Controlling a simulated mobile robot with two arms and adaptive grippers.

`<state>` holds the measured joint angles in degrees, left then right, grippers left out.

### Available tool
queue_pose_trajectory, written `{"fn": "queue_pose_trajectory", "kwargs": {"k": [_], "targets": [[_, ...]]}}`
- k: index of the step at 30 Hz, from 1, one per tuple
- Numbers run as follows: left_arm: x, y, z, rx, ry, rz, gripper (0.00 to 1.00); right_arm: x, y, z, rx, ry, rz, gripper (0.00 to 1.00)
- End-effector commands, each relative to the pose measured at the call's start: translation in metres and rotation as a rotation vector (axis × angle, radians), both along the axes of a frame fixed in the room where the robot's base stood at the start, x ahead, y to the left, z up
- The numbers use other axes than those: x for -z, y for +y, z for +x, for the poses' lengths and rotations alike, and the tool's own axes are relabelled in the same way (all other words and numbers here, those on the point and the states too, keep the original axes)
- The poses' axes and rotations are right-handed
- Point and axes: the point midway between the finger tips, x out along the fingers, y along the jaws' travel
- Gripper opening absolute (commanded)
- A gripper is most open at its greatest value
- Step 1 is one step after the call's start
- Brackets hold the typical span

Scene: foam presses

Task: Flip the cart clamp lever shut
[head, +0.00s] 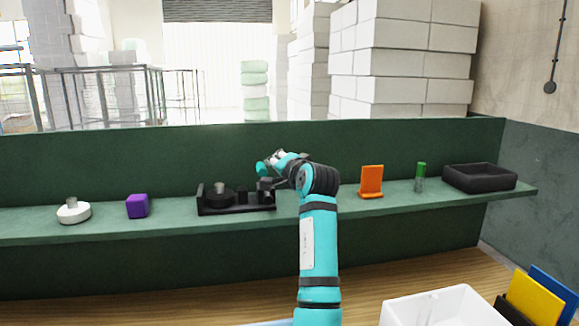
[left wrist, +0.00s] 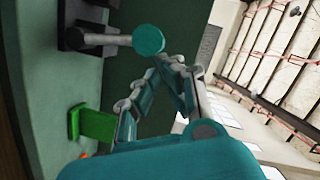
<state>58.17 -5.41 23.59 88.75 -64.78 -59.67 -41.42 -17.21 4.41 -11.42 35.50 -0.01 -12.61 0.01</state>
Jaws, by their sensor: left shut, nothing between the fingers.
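The clamp lever is a grey rod with a round teal knob (left wrist: 148,39). It stands up from a dark base (left wrist: 72,38) in the left wrist view. In the head view the knob (head: 261,168) shows above the right end of a black fixture (head: 222,209). My left gripper (left wrist: 170,62) is shut and empty, its fingertips close beside the knob. Whether they touch it I cannot tell. In the head view the left gripper (head: 276,158) is at the knob, partly hidden by its own wrist. My right gripper is not in view.
On the green shelf (head: 110,232) are a white round part (head: 74,213), a purple cube (head: 137,206), an orange stand (head: 371,182), a green-topped cylinder (head: 420,178) and a black tray (head: 480,180).

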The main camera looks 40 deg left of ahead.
Motion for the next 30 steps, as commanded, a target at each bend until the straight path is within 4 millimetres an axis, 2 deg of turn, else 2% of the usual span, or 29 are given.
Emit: {"fn": "queue_pose_trajectory", "kwargs": {"k": [12, 30], "targets": [[-0.002, 0.022, -0.026, 0.001, -0.219, -0.184, 0.00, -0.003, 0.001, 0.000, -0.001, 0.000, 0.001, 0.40], [0.001, 0.028, -0.034, 0.001, -0.286, -0.242, 0.00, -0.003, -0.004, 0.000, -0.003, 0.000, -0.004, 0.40]]}}
